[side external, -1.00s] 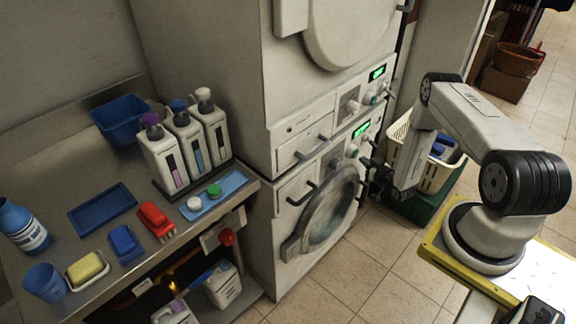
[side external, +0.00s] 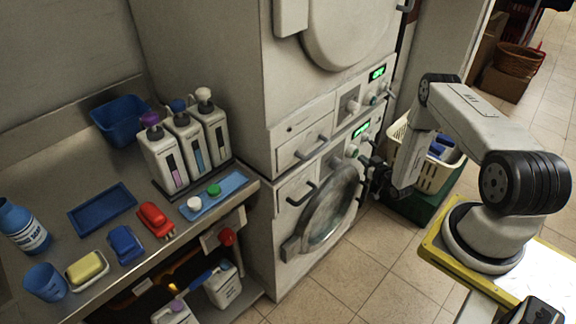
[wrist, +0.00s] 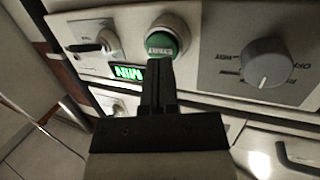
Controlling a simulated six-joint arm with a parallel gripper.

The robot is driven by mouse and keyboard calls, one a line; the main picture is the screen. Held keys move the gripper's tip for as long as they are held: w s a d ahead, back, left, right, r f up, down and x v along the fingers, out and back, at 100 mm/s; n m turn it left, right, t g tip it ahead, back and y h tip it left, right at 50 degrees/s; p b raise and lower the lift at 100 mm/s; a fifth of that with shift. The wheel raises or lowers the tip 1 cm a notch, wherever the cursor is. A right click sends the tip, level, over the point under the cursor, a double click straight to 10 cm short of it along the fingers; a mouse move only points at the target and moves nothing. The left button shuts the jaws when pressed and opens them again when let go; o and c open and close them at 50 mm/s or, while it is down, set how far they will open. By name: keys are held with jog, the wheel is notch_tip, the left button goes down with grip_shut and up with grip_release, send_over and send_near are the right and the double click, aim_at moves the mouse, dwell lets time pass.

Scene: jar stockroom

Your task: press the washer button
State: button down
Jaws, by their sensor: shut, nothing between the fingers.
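The washer (side external: 318,215) is the lower of two stacked white machines in the side view. Its panel carries a small lit green display (side external: 361,130). In the wrist view a round green button (wrist: 161,43) with white lettering sits in a pale ring on the panel. My gripper (wrist: 158,64) is shut and empty, its black fingertips just below the button in the picture and overlapping its lower edge. I cannot tell whether they touch it. In the side view my gripper (side external: 364,160) is close to the washer's panel, and the button is not clear there.
In the wrist view a grey dial (wrist: 267,63) lies right of the button, a black-handled switch (wrist: 94,44) left, and a lit display (wrist: 128,72) below left. A cream basket (side external: 398,145) stands behind my arm. The floor before the washer is clear.

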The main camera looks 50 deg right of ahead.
jog(key=shift+x, duration=0.8)
dwell(0.4)
jog(key=shift+s, duration=0.1)
jog(key=v, duration=0.8)
jog(key=shift+s+a, duration=0.15)
jog(key=shift+s, duration=0.25)
dwell(0.7)
jog(key=shift+w+r, duration=0.1)
jog(key=shift+r, duration=0.05)
